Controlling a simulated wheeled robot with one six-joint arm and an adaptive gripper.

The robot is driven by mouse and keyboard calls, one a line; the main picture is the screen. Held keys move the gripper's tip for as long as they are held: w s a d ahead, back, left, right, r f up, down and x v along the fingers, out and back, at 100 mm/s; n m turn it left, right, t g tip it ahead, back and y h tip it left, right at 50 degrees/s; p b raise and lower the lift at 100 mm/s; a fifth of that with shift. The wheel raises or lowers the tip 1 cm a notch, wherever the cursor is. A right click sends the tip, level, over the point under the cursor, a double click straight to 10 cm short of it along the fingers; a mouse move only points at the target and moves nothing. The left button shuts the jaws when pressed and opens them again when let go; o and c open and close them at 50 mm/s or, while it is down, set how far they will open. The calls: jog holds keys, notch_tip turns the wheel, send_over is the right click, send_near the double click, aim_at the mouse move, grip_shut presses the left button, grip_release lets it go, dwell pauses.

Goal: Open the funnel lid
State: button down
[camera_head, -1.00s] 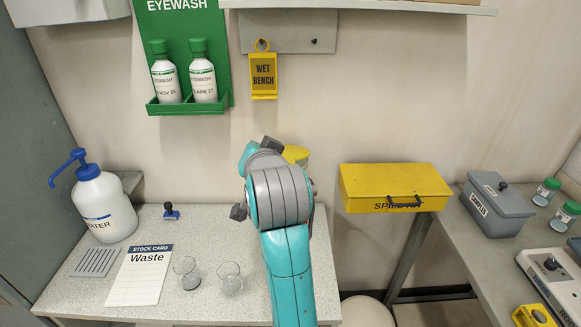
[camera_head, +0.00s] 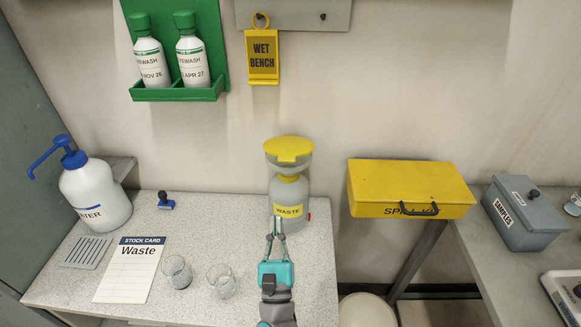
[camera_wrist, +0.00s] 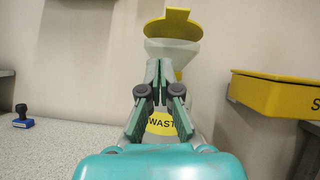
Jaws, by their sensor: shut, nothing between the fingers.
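The waste bottle (camera_head: 289,193) is grey with a yellow WASTE label and stands at the right back of the left bench. A pale, see-through funnel (camera_head: 287,168) sits on its top, with a yellow lid (camera_head: 288,147). The lid's broad face shows above the funnel rim and appears tilted up; how far I cannot tell. In the wrist view the lid (camera_wrist: 172,24) is above and beyond my fingertips. My gripper (camera_head: 276,222) is shut and empty in front of the bottle, below the lid. In the wrist view my gripper (camera_wrist: 158,70) partly hides the funnel and bottle.
Two glass beakers (camera_head: 220,280) and a stock card (camera_head: 131,268) lie left of my arm. A water pump bottle (camera_head: 95,195) stands at the far left. A yellow spill box (camera_head: 410,187) is to the right. The wall behind the bottle is clear.

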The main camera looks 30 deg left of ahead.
aim_at(287, 159)
jog(key=shift+w+a+r+m+t+h, duration=0.3)
jog(key=shift+w+a+r+m, duration=0.2)
jog(key=shift+w+r, duration=0.85)
jog(key=shift+w+a+r+m+t+h, duration=0.15)
jog(key=shift+w+a+r+m+h, duration=0.3)
jog(key=shift+w+r, duration=0.9)
jog(key=shift+w+a+r+m+t+h, duration=0.25)
jog(key=shift+w+a+r, duration=0.35)
jog(key=shift+w+r, duration=0.75)
jog(key=shift+w+f, duration=0.15)
jog(key=shift+f, duration=0.05)
